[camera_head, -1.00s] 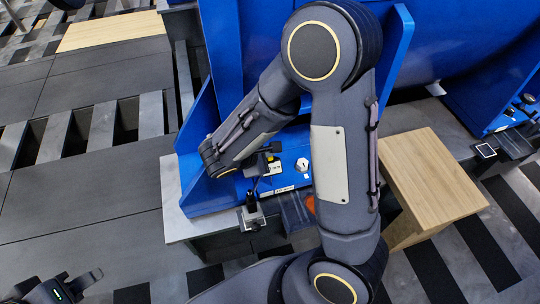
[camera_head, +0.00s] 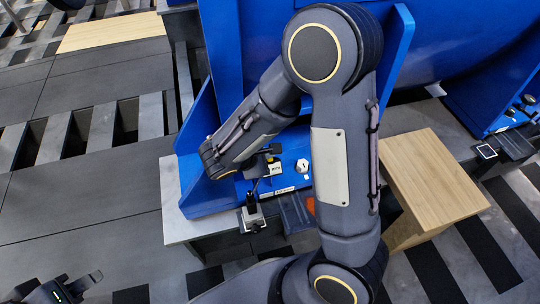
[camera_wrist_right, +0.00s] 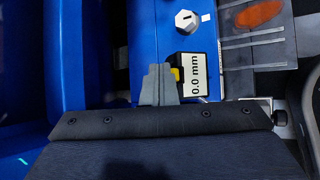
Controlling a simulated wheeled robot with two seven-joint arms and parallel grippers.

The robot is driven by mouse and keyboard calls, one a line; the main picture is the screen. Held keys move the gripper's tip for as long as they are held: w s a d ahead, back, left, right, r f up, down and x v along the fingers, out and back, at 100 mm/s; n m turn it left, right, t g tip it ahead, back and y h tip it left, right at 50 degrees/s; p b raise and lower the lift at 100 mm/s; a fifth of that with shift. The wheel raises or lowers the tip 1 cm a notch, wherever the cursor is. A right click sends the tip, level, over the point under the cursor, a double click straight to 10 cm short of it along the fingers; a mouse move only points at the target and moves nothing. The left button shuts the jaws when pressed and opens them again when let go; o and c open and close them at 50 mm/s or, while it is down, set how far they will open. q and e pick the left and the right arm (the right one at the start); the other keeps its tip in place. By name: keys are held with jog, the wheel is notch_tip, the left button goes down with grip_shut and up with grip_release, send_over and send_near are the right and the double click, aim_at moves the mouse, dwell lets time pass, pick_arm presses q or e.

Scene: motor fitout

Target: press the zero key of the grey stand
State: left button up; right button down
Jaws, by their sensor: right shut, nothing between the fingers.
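A small dark box with a white display reading "0.0 mm" (camera_wrist_right: 198,77) shows in the right wrist view; it also shows in the head view (camera_head: 274,170). A yellow key (camera_wrist_right: 174,74) is on the box's left edge. My right gripper (camera_wrist_right: 160,75) is shut and empty, its tips right beside the yellow key; I cannot tell whether they touch it. In the head view my right forearm and wrist partly cover this spot. A grey metal stand base with a black post (camera_head: 252,216) is at the bench's front edge. My left gripper (camera_head: 74,284) is open and empty at bottom left.
A white knob (camera_wrist_right: 187,20) is on the blue base close to the display. A tall blue housing (camera_head: 240,50) rises behind. A wooden block (camera_head: 430,180) is at right.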

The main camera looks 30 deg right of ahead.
jog(key=shift+r+p, duration=0.35)
jog(key=shift+r, duration=0.35)
notch_tip(320, 180, up, 5)
jog(key=p, duration=0.4)
dwell(0.3)
dwell(0.3)
